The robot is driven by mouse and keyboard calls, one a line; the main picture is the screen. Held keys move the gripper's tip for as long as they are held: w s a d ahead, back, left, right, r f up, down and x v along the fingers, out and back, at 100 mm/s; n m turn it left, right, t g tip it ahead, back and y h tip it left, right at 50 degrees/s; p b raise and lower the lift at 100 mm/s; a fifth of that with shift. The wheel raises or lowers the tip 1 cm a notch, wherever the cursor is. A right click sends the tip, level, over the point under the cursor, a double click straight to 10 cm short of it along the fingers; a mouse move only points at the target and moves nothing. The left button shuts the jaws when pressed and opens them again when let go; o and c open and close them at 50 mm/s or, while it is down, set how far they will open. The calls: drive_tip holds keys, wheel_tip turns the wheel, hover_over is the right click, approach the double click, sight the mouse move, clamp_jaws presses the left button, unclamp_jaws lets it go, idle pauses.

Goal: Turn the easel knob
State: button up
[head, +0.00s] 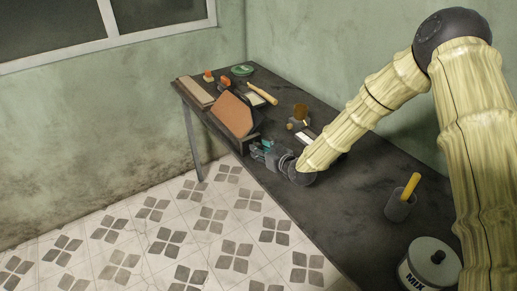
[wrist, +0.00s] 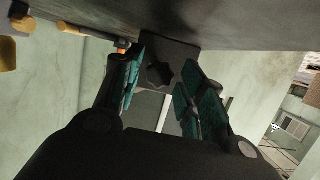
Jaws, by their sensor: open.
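The easel (head: 245,145) stands on the dark table and holds a tilted brown board (head: 231,114). A dark, star-shaped knob (wrist: 160,73) shows in the wrist view, in front of a dark block. My gripper (head: 262,148) is at the table's front edge, close to the right side of the easel. In the wrist view my gripper (wrist: 164,77) is open, with one teal-padded finger on each side of the knob. I cannot tell whether either finger touches it. The knob cannot be made out in the head view.
The dark table (head: 330,205) has a grey cup with a yellow handle (head: 402,200) and a "MIX" can (head: 430,268) at the near right. A wooden-handled tool (head: 262,93), a green dish (head: 242,70) and an amber item (head: 300,113) lie behind the easel and gripper.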

drive_tip(key=shift+s+d, duration=0.75)
drive_tip(key=shift+s, duration=0.25)
drive_tip(key=shift+s+d, duration=0.7)
drive_tip(key=shift+s, duration=0.3)
drive_tip(key=shift+r, duration=0.1)
